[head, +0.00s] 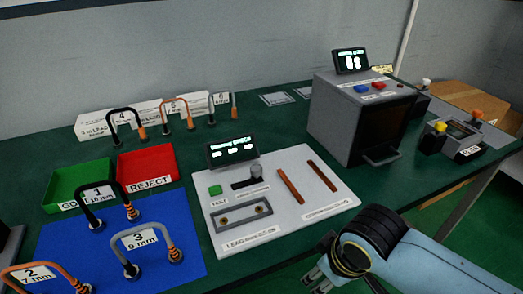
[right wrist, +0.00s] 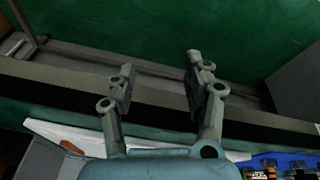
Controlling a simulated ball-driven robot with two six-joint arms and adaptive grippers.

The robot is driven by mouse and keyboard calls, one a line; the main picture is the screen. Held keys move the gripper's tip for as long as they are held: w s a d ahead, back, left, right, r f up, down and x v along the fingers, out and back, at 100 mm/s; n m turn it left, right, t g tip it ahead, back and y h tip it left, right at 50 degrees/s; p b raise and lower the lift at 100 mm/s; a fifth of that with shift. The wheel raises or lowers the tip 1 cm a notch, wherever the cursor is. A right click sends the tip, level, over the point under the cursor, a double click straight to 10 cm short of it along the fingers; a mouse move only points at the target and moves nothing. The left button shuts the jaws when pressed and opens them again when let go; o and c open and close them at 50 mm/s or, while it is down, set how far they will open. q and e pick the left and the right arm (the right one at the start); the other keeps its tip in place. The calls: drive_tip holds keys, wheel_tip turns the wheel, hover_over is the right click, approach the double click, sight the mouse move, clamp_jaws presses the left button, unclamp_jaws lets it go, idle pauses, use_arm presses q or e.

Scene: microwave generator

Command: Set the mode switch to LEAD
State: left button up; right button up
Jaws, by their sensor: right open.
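A white test panel (head: 218,226) lies on the green table. It carries a green button (head: 215,190), a dark lever-like switch with a grey knob (head: 256,170), and a small display (head: 232,151) behind them. The lettering by the switch is too small to read, so I cannot tell its setting or whether it is the mode switch. My right gripper (head: 322,280) is low in the head view, in front of the panel's right part and apart from the switch. In the right wrist view its two fingers (right wrist: 160,66) are spread with nothing between them. My left gripper is not in view.
A grey microwave-like box (head: 345,125) stands right of the panel. Red (head: 150,165) and green (head: 70,183) trays, a blue mat (head: 185,235) and several wire loops lie left. Two brown rods (head: 290,185) lie on the panel. The table edge shows below the wrist fingers.

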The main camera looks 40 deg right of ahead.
wheel_tip(320, 180, up, 14)
drive_tip(key=w+p, duration=0.2)
drive_tip(key=p, duration=0.2)
wheel_tip(320, 180, up, 5)
drive_tip(key=t+p, duration=0.2)
drive_tip(key=p, duration=0.1)
hover_over(256, 168)
drive_tip(key=s, duration=0.5)
drive_tip(key=shift+m+y, duration=0.3)
drive_tip(key=shift+y, duration=0.2)
drive_tip(key=x, duration=1)
drive_tip(key=shift+w+d+f+b, duration=0.1)
drive_tip(key=shift+w+d+b, duration=0.1)
drive_tip(key=shift+b, duration=0.15)
drive_tip(key=shift+c, duration=0.4)
clamp_jaws()
drive_tip(key=shift+a, duration=0.1)
